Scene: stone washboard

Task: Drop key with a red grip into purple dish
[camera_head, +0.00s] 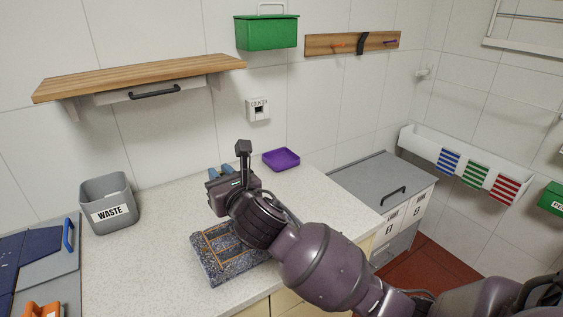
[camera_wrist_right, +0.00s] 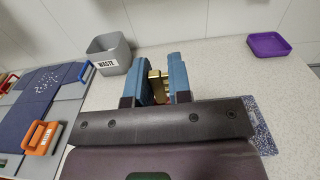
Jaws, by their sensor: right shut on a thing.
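My right gripper (camera_head: 220,171) is above the counter, left of the purple dish. In the right wrist view its blue fingers (camera_wrist_right: 161,65) are shut on a small brass-coloured piece, apparently the key (camera_wrist_right: 155,84). The shallow, square purple dish (camera_head: 281,159) stands near the back of the counter and looks empty. It also shows at the upper right of the wrist view (camera_wrist_right: 268,46), apart from the fingers. My left gripper is not in view.
A grey WASTE bin (camera_head: 109,206) stands at the back left of the counter (camera_head: 155,252). A blue speckled slab (camera_head: 215,262) lies under my right arm. A wooden shelf (camera_head: 140,77) and green box (camera_head: 266,32) hang above. Counter between bin and dish is mostly clear.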

